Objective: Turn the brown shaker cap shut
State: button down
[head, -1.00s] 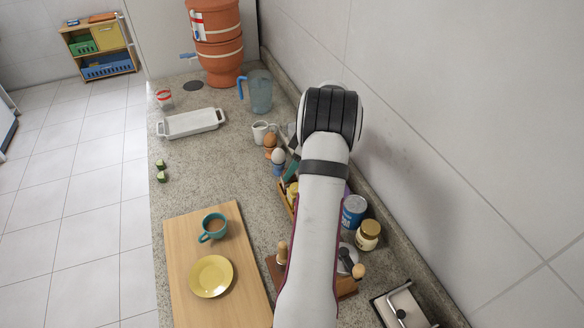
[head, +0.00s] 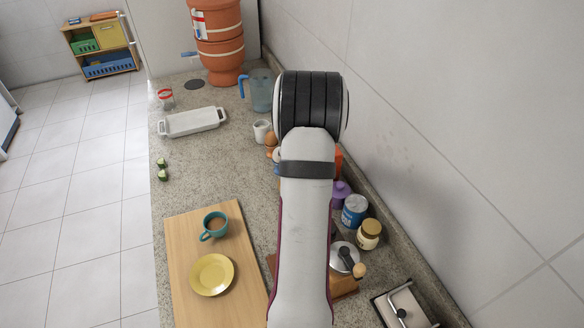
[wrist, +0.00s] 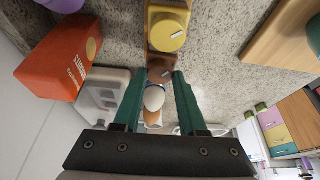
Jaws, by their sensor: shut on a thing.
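The brown shaker cap (wrist: 160,73) shows in the wrist view between the tips of my two green fingers, and my gripper (wrist: 158,76) is shut on it. The cap is small and partly shaded, so I cannot tell how far it is turned. Just beyond it a yellow cap (wrist: 167,35) with a pale line on top stands in the same row. In the head view my arm hides the gripper and the brown cap.
A red-orange box (wrist: 60,62) is to the left. In the head view, a purple lid (head: 341,193), a blue tin (head: 354,210) and a jar (head: 368,234) stand along the wall.

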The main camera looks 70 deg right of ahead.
jog(key=shift+w+m+g+h, duration=0.15)
jog(key=shift+m+g+h, duration=0.3)
jog(key=shift+m, duration=1.45)
jog(key=shift+g, duration=0.25)
jog(key=shift+c, duration=2.2)
grip_release()
jog(key=v, duration=1.6)
